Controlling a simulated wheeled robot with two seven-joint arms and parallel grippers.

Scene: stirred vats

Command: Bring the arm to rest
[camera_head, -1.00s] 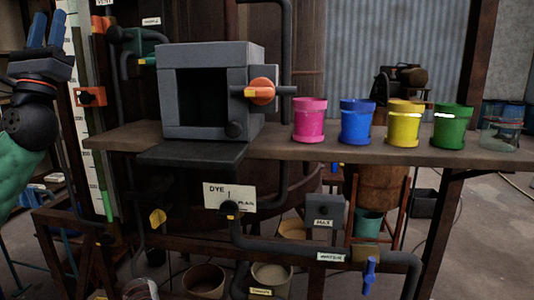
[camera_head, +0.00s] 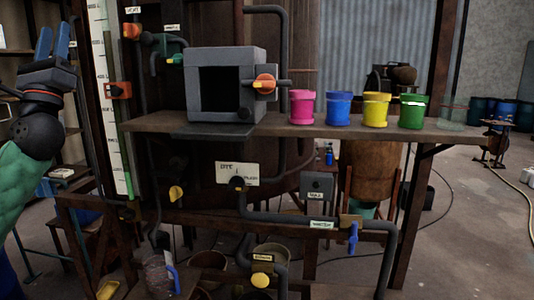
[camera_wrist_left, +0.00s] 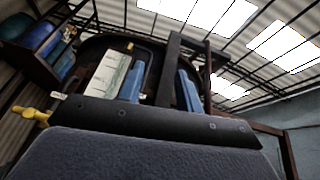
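My left arm (camera_head: 35,150) comes in from the left edge in the head view, with its forearm upright and its hand raised. My left gripper (camera_head: 53,42) points up, with two blue fingers standing apart. The left wrist view also shows the fingers (camera_wrist_left: 160,85) apart, against the roof and skylights, and I see nothing held between them. The gripper is left of the vat bench and touches nothing that I can see. My right arm and right gripper are not in view.
A wooden shelf (camera_head: 160,122) carries a grey box (camera_head: 225,60) with an orange knob and pink (camera_head: 302,108), blue (camera_head: 338,108), yellow (camera_head: 376,110) and green (camera_head: 412,112) pots. Pipes and valves run below. Clear floor (camera_head: 455,240) lies to the right.

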